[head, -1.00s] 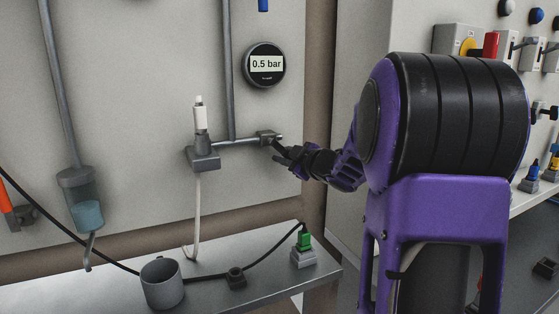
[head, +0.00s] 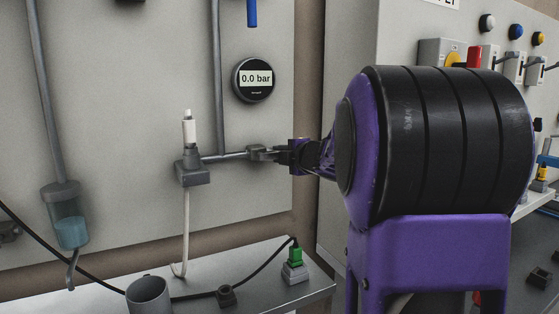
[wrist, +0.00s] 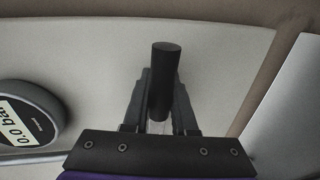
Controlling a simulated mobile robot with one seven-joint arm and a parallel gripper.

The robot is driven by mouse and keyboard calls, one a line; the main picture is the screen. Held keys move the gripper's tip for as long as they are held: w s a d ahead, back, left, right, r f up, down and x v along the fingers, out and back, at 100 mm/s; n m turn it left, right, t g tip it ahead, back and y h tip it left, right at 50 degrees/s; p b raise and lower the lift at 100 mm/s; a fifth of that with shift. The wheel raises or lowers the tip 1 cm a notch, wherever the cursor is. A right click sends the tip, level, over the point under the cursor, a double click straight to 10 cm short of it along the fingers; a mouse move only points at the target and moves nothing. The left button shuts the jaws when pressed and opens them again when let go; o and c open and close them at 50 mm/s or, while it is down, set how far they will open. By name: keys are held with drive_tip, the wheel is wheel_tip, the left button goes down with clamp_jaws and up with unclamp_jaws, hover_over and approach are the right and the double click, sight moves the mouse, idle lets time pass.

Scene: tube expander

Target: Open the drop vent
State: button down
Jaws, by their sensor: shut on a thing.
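A dark grey valve fitting (head: 262,153), which looks like the vent, sits at the right end of a horizontal pipe on the wall panel. My gripper (head: 286,154) is at its right side, level with the pipe. In the wrist view, my gripper (wrist: 160,92) is shut on a dark cylindrical handle (wrist: 165,75), with a finger on each side. The handle's join to the valve is hidden. The round gauge (head: 254,79) above reads 0.0 bar; it also shows at the left of the wrist view (wrist: 28,115).
A white-tipped fitting (head: 189,130) on a grey block stands left of the valve, with a pale tube hanging below. A grey cup (head: 148,295) and a green plug (head: 295,255) are on the shelf below. A second panel with buttons is at the right.

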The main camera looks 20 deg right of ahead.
drive_tip(key=shift+r, duration=0.2)
idle(0.4)
drive_tip(key=c, duration=0.7)
unclamp_jaws()
drive_tip(key=shift+s, duration=0.1)
